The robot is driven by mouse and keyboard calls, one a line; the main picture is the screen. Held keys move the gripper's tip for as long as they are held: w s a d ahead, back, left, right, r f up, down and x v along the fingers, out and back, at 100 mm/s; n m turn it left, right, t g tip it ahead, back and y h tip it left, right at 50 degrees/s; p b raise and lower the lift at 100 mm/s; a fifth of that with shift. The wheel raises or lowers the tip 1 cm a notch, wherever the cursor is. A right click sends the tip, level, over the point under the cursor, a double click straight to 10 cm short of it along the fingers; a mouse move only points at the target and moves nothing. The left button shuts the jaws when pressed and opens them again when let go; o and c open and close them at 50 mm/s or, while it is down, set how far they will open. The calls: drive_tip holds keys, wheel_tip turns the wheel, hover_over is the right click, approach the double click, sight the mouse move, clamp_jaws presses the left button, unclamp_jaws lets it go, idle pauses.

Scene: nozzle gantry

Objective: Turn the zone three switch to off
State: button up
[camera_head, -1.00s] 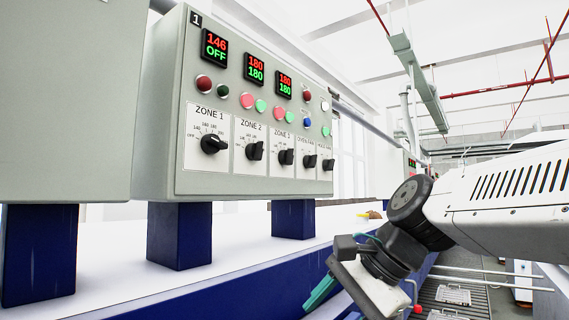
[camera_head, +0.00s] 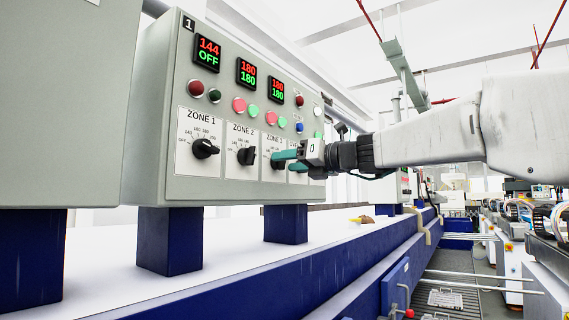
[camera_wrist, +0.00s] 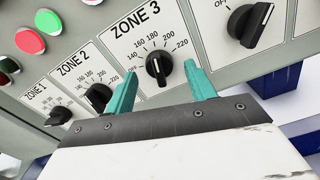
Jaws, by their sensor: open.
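The zone 3 switch (camera_wrist: 157,68) is a black rotary knob on a white plate in the wrist view. Its bar stands nearly upright, toward the middle of the scale near 180; OFF is printed at its left. My gripper (camera_wrist: 160,76) is open, with one teal finger on each side of the knob. I cannot tell whether the fingers touch it. In the head view my gripper (camera_head: 285,159) reaches the panel from the right and partly covers the zone 3 plate. The third display (camera_head: 277,92) reads 180 over 180.
The zone 2 knob (camera_wrist: 98,97) is close left of my gripper, and another knob (camera_wrist: 250,24) is to the right. The zone 1 knob (camera_head: 205,149) sits farther left, under a display (camera_head: 207,53) reading 144 over OFF. Round buttons (camera_head: 246,107) are above the knobs.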

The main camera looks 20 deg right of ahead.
drive_tip(key=shift+x, duration=0.8)
drive_tip(key=c, duration=1)
drive_tip(key=shift+o, duration=0.2)
